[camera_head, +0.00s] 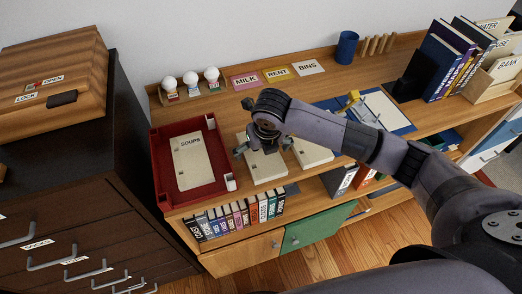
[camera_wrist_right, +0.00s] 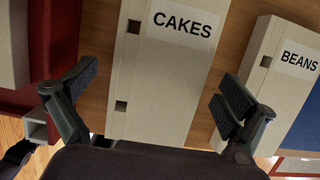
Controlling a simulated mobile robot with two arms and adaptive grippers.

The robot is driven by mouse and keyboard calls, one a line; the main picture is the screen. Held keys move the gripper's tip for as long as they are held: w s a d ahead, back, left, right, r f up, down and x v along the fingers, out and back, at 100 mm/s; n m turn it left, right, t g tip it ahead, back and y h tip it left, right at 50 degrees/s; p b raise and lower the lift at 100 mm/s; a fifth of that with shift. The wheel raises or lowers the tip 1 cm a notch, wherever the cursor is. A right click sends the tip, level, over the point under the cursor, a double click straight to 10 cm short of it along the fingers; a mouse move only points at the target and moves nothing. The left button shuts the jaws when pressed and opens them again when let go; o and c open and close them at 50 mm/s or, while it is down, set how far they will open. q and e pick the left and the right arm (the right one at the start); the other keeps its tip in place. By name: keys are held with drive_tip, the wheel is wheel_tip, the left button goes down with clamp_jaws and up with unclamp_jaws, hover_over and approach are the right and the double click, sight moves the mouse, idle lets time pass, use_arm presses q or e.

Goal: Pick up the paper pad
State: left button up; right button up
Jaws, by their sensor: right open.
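A flat white pad of paper (camera_head: 386,108), which looks like the paper pad, lies on a blue board (camera_head: 402,124) on the desk, right of my right arm. A yellow object (camera_head: 354,98) is beside it, and my arm passes close in front of the board. My right gripper (camera_head: 263,148) is open and empty, well left of the pad. It is over a cream box labelled CAKES (camera_head: 264,168); in the right wrist view the fingers (camera_wrist_right: 160,88) stand apart on either side of this box (camera_wrist_right: 160,75). The pad is not in the wrist view. My left gripper is not in view.
A red tray (camera_head: 163,188) holds a SOUPS box (camera_head: 190,161) at left. A BEANS box (camera_wrist_right: 270,75) is right of CAKES. Cards, bulbs and a blue cup (camera_head: 346,47) line the back; upright books (camera_head: 442,65) stand at right. Small books fill the shelf below.

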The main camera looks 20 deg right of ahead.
drive_tip(key=c, duration=1.4)
